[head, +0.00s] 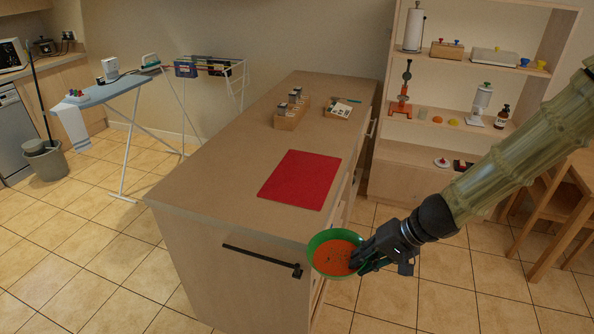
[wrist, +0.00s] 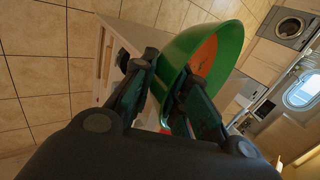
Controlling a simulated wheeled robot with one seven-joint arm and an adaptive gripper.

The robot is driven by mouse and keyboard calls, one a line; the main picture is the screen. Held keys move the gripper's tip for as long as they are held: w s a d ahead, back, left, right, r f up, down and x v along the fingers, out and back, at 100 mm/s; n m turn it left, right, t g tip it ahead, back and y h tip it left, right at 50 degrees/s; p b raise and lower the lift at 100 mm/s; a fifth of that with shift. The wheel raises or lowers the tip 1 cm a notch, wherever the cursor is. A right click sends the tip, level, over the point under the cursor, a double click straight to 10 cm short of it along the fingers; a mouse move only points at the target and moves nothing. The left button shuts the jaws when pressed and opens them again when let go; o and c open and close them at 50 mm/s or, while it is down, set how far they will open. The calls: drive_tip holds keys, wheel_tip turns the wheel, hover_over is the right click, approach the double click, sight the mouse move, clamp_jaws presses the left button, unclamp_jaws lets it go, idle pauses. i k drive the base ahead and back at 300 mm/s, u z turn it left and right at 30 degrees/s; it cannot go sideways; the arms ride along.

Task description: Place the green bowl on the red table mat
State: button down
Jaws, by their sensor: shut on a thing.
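The green bowl (head: 322,272) has an orange inside with small dark marks. My gripper (head: 362,262) is shut on the bowl's right rim and holds it in the air beside the near right corner of the island counter. In the wrist view the bowl (wrist: 222,42) is tilted in the picture, with its wall between the fingers of my gripper (wrist: 165,95). The red table mat (head: 300,180) lies flat and bare on the counter top, behind the bowl and a little to the left.
The island counter (head: 225,170) has a dark bar handle (head: 258,258) on its near face. Wooden boxes (head: 291,112) stand behind the mat. A shelf unit (head: 440,70) is at the back right. An ironing board (head: 110,90) is at left. The counter around the mat is clear.

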sight(299, 181)
drive_tip(key=i, duration=0.9)
drive_tip(key=z, duration=0.05)
